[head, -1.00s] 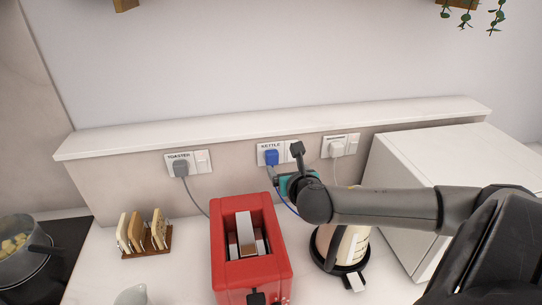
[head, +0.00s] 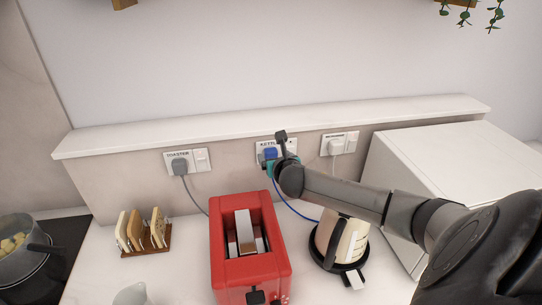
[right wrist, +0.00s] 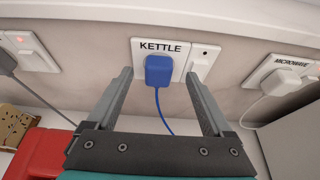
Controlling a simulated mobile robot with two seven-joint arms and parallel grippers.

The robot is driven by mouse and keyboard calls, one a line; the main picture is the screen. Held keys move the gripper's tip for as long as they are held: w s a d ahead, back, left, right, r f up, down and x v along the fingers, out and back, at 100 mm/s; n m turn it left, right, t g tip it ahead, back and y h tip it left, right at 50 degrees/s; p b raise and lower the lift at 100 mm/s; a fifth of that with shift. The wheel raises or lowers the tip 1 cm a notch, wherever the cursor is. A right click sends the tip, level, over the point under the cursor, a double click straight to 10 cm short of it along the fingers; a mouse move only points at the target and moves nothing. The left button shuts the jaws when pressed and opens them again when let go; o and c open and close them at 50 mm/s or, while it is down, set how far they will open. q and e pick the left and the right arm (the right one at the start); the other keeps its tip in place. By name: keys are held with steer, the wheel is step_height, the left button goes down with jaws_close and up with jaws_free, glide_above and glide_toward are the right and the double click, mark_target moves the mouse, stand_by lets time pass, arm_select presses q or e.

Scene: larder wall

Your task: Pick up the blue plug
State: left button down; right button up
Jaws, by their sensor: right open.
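The blue plug (head: 270,154) sits in the wall socket labelled KETTLE, and its blue cord hangs down toward the counter. In the right wrist view the blue plug (right wrist: 158,70) is ahead, between the lines of the two fingers. My right gripper (head: 272,162) is at the kettle socket in the head view, partly hidden by its own wrist. In the right wrist view my right gripper (right wrist: 160,80) is open, with one finger on each side of the plug and a gap visible on both sides. My left gripper is not in view.
A grey toaster plug (head: 179,166) is left of the kettle socket; a white microwave plug (head: 335,147) is right of it. A ledge (head: 270,124) runs above. A red toaster (head: 227,270), a kettle (head: 340,240) and a white microwave (head: 440,170) stand below.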

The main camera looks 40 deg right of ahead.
mark_target(271, 156)
steer(key=shift+x, duration=1.4)
jaws_close()
